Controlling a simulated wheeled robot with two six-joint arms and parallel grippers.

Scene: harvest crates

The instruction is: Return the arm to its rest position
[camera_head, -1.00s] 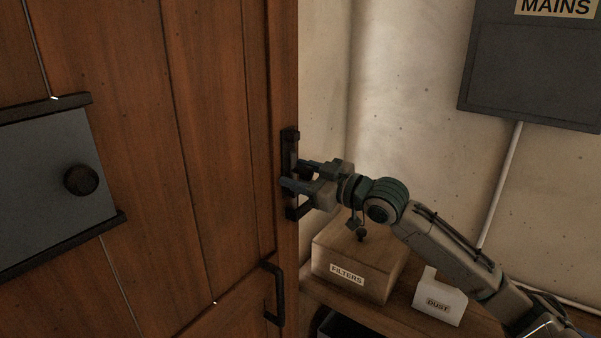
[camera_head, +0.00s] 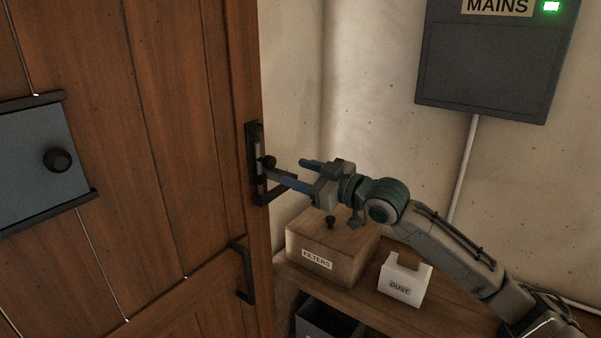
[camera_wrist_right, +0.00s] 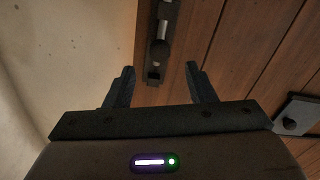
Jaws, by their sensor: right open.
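My right arm comes in from the lower right in the head view. Its right gripper (camera_head: 290,173) is open and empty, just right of the black slide bolt (camera_head: 255,165) on the edge of the wooden door (camera_head: 190,120). The bolt's round knob (camera_head: 268,162) shows clear of the fingers. In the right wrist view the two fingers (camera_wrist_right: 160,72) stand apart with nothing between them, and the bolt (camera_wrist_right: 162,35) lies ahead of them on the door. My left gripper is in neither view.
Below the arm, a shelf (camera_head: 365,298) bears a wooden FILTERS box (camera_head: 335,250) and a white DUST holder (camera_head: 403,280). A dark bin (camera_head: 328,320) is underneath. A grey MAINS box (camera_head: 490,65) with a green light hangs on the wall. The door has a black handle (camera_head: 245,272).

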